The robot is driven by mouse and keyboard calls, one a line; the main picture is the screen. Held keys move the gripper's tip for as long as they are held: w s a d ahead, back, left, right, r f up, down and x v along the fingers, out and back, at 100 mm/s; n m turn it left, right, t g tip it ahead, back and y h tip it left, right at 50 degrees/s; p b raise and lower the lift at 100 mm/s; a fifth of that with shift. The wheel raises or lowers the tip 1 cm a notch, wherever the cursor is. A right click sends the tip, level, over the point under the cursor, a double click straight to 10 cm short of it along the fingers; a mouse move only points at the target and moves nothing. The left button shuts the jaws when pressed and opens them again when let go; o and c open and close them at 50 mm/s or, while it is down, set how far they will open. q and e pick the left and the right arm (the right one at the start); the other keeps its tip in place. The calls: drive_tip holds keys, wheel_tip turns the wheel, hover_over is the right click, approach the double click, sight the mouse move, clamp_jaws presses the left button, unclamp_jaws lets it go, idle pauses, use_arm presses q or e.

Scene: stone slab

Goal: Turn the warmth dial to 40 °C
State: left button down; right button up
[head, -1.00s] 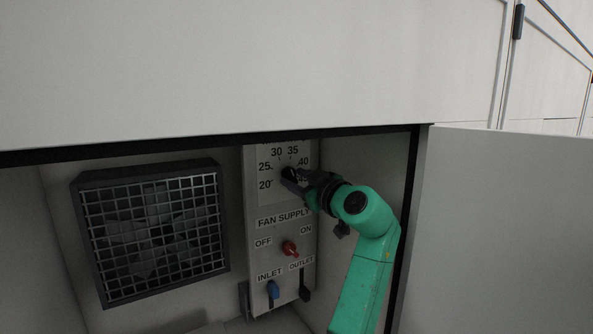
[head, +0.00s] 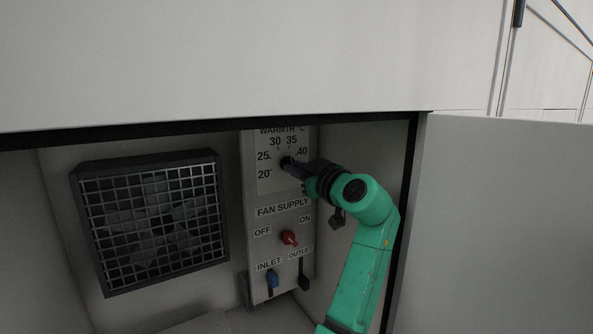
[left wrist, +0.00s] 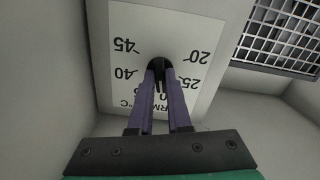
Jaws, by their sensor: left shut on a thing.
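The warmth dial is a small black knob (head: 286,161) on a white scale plate (head: 265,184) at the top of a grey control panel. Marks 20 to 40 show around it in the head view; the 45 is hidden behind my gripper. My left gripper (head: 291,164), on the green arm, reaches the dial from the right and is shut on it. In the left wrist view the scale is upside down, and the purple fingers (left wrist: 161,88) pinch the black knob (left wrist: 160,67). The fingers mostly cover 30 and 35 there. I cannot tell where the pointer stands. My right gripper is out of view.
Below the dial are a red fan supply switch (head: 289,237), a blue inlet lever (head: 272,279) and a dark outlet lever (head: 304,277). A grilled fan (head: 153,222) is at left. The cabinet's upper edge (head: 210,132) and open door (head: 500,220) bound the opening.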

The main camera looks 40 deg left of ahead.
use_arm(q)
drive_tip(key=shift+r+m+p, duration=0.1)
drive_tip(key=shift+m+p, duration=0.65)
drive_tip(key=shift+m, duration=7.35)
drive_tip(key=c, duration=0.9)
unclamp_jaws()
drive_tip(key=shift+o, duration=0.2)
drive_tip(key=b+v, duration=0.6)
drive_tip(key=v, duration=0.8)
drive_tip(key=shift+d, duration=0.2)
